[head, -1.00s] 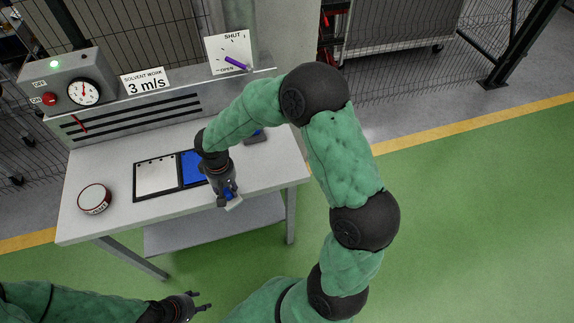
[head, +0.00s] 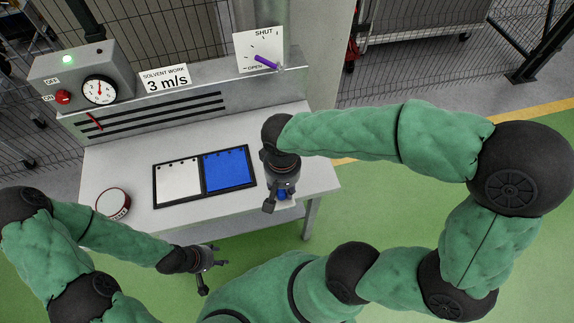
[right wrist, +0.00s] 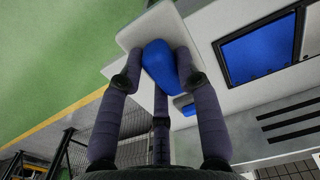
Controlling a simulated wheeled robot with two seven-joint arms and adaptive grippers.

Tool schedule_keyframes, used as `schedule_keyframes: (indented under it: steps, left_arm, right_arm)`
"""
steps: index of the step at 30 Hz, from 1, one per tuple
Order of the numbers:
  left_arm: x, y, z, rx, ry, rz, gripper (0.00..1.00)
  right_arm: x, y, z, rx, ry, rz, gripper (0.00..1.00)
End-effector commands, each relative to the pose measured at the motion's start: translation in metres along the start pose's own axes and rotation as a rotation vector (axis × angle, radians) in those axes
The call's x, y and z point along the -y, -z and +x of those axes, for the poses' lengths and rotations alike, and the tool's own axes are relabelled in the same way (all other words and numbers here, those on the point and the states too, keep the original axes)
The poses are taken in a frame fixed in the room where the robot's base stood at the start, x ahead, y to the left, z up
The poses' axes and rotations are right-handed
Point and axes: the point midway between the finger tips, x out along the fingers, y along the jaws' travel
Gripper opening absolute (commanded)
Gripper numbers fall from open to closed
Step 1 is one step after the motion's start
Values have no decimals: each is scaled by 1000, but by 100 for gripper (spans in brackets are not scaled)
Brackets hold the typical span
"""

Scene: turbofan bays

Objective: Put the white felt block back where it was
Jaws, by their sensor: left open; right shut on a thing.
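My right gripper (head: 280,202) is shut on the blue grip of the white felt block, over the right end of the bench. In the right wrist view the blue grip (right wrist: 158,62) sits between my fingers, with the pale felt block (right wrist: 128,38) beyond them. In the head view the gripper mostly hides the block. I cannot tell whether it touches the bench top. My left gripper (head: 214,275) is open and empty, in front of the bench's front edge.
A black-framed tray (head: 202,182) with a white panel and a blue panel lies mid-bench. A round red-and-white tin (head: 112,203) stands at the left. A small blue-topped item (right wrist: 184,104) is near my right fingers. A slotted back panel (head: 150,112) closes the rear.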

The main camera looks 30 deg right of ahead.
Motion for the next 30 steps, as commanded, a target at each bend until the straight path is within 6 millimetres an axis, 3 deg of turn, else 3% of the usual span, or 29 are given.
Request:
schedule_keyframes:
  steps: [5,15,22,30]
  left_arm:
    - [2,0,6,1,0,0,50]
    - [7,0,20,1,0,0,50]
    - [11,1,30,1,0,0,50]
    - [12,1,33,1,0,0,50]
  right_arm:
    - [-11,18,12,3,-2,7,8]
    - [-43,82,45,3,-1,6,8]
    - [-56,107,81,3,-1,4,8]
    - [-61,118,93,0,0,2,8]
